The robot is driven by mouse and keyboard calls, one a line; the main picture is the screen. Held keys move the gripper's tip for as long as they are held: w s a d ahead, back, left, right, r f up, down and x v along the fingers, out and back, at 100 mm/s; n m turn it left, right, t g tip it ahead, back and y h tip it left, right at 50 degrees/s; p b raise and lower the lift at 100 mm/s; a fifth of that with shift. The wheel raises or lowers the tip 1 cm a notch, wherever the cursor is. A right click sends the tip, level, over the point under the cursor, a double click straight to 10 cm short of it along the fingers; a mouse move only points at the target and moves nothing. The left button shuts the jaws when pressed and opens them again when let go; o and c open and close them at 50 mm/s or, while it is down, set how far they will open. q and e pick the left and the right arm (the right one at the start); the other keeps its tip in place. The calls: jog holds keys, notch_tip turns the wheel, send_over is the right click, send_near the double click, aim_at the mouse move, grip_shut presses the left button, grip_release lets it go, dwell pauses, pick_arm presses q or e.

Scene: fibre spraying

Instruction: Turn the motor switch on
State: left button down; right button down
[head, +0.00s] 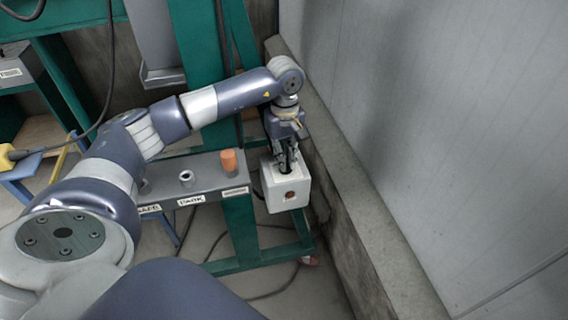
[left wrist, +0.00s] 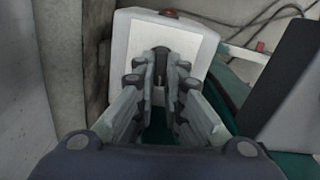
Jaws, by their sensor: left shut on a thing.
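The motor switch box (head: 288,193) is a pale box with a red-orange button on its front, mounted at the right end of the green frame. My left gripper (head: 287,165) reaches down to the top of this box, its fingers close together on a small dark switch. In the left wrist view the box (left wrist: 196,42) lies ahead, with a red button at its upper edge, and the gripper fingers (left wrist: 160,70) are closed around the dark switch lever (left wrist: 159,92) on its plate. The fingers partly hide the lever. My right gripper is not in view.
A grey shelf (head: 215,184) with labels, an orange cylinder (head: 229,162) and a small metal ring (head: 186,177) is left of the box. A concrete ledge (head: 345,190) and grey wall run close on the right. Cables lie on the floor below.

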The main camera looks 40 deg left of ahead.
pick_arm(q)
jog(key=m+b, duration=0.3)
jog(key=m, duration=0.1)
jog(key=shift+w+f+m, duration=0.1)
jog(key=shift+w+m, duration=0.05)
jog(key=shift+m, duration=0.15)
jog(key=shift+d+m+b, duration=0.2)
jog(key=shift+m+b, duration=0.75)
jog(key=shift+m, duration=1.05)
jog(key=shift+r, duration=0.2)
jog(key=c, duration=1.7)
grip_release()
notch_tip(320, 180, up, 12)
